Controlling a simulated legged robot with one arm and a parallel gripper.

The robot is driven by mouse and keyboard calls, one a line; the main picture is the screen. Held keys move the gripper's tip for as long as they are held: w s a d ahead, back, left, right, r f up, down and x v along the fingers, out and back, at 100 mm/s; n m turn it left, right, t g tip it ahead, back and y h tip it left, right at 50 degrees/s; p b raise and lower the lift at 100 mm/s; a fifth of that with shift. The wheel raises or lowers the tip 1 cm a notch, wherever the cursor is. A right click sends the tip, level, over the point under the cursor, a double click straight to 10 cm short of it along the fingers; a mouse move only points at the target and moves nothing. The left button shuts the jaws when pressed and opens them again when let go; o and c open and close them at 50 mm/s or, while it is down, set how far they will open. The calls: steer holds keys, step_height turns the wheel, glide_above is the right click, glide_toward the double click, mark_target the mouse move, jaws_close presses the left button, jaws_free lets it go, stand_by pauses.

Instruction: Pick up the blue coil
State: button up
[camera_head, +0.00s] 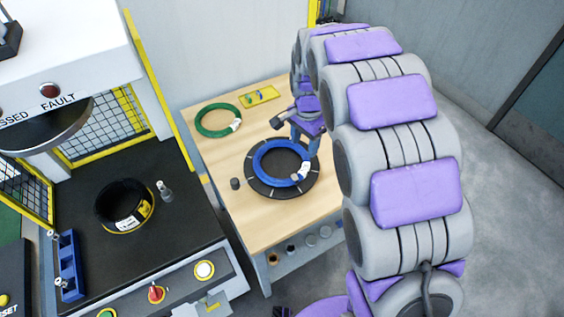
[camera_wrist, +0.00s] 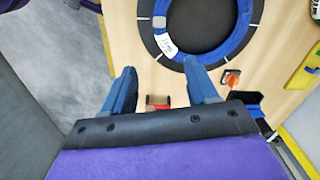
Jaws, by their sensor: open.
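The blue coil (camera_head: 258,163) lies flat on a round black disc (camera_head: 256,184) on the wooden table. It carries a white label at its right side. In the wrist view, the blue coil (camera_wrist: 236,42) is at the top, with its label at lower left. My gripper (camera_head: 306,133) is at the far right edge of the coil in the head view. In the wrist view, my gripper (camera_wrist: 159,68) is open with nothing between its fingers. The right fingertip overlaps the coil's edge in the picture; I cannot tell whether they touch.
A green coil (camera_head: 201,129) and a yellow tray (camera_head: 259,96) lie at the table's back. A small dark cylinder (camera_head: 235,184) stands left of the disc. A machine with a black coil (camera_head: 106,199) stands at left. The table's front (camera_head: 270,229) is clear.

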steer(key=b, duration=0.2)
glide_above(299, 175)
steer(key=f, duration=0.9)
steer(key=shift+w+a+f, duration=0.2)
steer(key=shift+a+f, duration=0.1)
steer(key=shift+a, duration=0.05)
steer(key=shift+d+f, duration=0.2)
steer(key=shift+f, duration=0.1)
steer(key=f, duration=0.1)
steer(key=f+b, duration=0.1)
steer(key=f, duration=0.1)
steer(key=f+b, duration=0.1)
steer(key=shift+s+d+f, duration=0.15)
steer(key=shift+d+f, duration=0.05)
steer(key=shift+d, duration=0.1)
steer(key=shift+a+f, duration=0.15)
steer(key=shift+a, duration=0.3)
steer(key=shift+d, duration=0.4)
steer(key=c, duration=0.7)
steer(key=shift+a, duration=0.15)
jaws_close()
